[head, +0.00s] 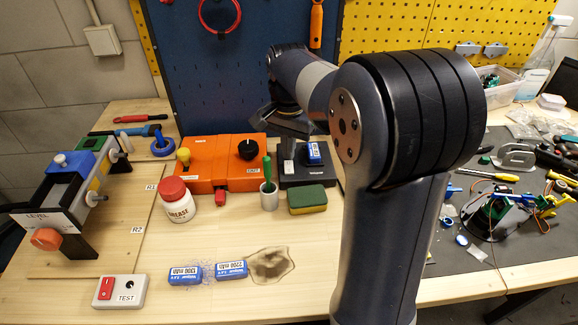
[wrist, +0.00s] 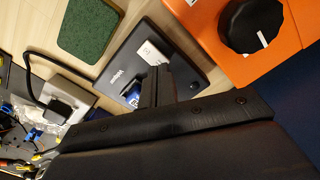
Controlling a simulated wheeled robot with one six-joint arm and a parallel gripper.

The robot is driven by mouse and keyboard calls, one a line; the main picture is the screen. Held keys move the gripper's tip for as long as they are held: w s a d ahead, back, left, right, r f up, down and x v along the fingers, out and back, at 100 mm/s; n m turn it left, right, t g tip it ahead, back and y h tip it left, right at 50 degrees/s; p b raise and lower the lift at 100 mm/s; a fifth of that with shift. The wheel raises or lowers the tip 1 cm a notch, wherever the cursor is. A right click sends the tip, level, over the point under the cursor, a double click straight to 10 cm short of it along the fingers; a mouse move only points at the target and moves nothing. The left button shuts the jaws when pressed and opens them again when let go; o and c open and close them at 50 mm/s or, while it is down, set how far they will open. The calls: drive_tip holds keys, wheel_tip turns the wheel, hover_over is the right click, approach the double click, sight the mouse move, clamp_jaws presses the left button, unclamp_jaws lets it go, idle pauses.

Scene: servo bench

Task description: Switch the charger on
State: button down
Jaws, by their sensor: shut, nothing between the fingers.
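The charger (head: 300,177) is a black box on the wooden bench, right of the orange unit, with a blue battery (head: 314,152) seated in it. In the wrist view the charger (wrist: 187,62) lies just beyond my fingers, with a white label on its top; the blue battery (wrist: 131,94) is partly hidden by a finger. My gripper (wrist: 158,84) is shut and empty, over the charger in that view. In the head view my gripper (head: 286,128) is above and behind the charger, partly hidden by my arm. I cannot make out the charger's switch clearly.
An orange unit (head: 205,165) with a black knob stands left of the charger. A cup (head: 268,198) with a green-handled tool and a sponge (head: 307,200) stand in front. A black plug (wrist: 72,98) with a cable shows in the wrist view. Two blue batteries lie near the front.

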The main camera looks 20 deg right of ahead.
sight(288, 163)
drive_tip(key=shift+f+b, duration=0.5)
drive_tip(key=shift+f, duration=0.4)
idle(0.6)
drive_tip(key=shift+r, duration=0.1)
wheel_tip(288, 163, up, 7)
drive_tip(key=p, duration=0.7)
wheel_tip(288, 163, down, 7)
drive_tip(key=b, duration=0.7)
idle(0.5)
